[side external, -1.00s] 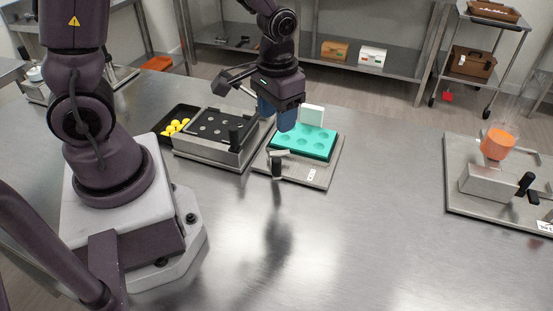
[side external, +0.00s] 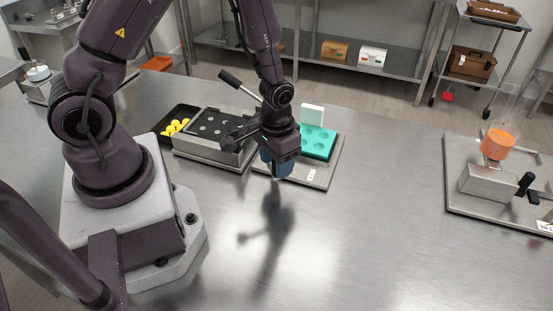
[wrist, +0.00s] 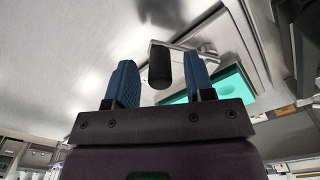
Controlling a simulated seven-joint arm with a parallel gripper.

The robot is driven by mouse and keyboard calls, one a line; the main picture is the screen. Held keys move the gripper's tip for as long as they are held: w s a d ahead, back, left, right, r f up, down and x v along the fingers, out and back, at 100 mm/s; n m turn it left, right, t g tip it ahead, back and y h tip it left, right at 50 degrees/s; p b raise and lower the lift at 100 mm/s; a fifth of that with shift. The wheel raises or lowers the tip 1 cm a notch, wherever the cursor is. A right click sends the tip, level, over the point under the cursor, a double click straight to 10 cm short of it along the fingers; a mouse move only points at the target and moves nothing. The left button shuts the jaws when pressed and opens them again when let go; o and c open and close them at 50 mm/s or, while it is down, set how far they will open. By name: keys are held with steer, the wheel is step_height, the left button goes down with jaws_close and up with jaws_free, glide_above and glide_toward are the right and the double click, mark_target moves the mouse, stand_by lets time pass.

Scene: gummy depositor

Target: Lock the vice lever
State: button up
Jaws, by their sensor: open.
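The vice lever's black upright handle (wrist: 159,68) shows in the wrist view, joined to a thin metal arm beside the teal mould (wrist: 232,84). My gripper (wrist: 160,80) is open, with one blue finger on each side of the handle. Whether either finger touches it I cannot tell. In the side view my gripper (side external: 277,168) points down at the near left corner of the vice's metal plate (side external: 322,175) and hides the handle. The teal mould (side external: 319,143) sits on that plate with a white upright block (side external: 312,115) behind it.
To the left stands a metal box (side external: 195,147) with a black perforated top, and a black tray of yellow pieces (side external: 174,127). A black-handled rod (side external: 238,84) rises behind my wrist. Another fixture (side external: 488,184) stands far right. The table's front is clear.

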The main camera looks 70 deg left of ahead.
jaws_close()
steer(key=shift+w, duration=0.1)
steer(key=w+n, duration=0.1)
steer(key=n, duration=0.2)
steer(key=shift+w+d, duration=0.15)
steer(key=shift+w, duration=0.25)
steer(key=shift+w+n, duration=0.5)
steer(key=shift+n, duration=0.7)
steer(key=w+n, duration=0.1)
steer(key=n, duration=0.1)
steer(key=w+a+n, duration=0.1)
steer(key=n, duration=0.1)
steer(key=shift+w+a+n, duration=0.25)
steer(key=shift+w+n, duration=0.05)
steer(key=shift+n, duration=0.35)
steer(key=shift+w+a+n, duration=0.2)
steer(key=shift+w+n, duration=0.05)
steer(key=shift+n, duration=0.4)
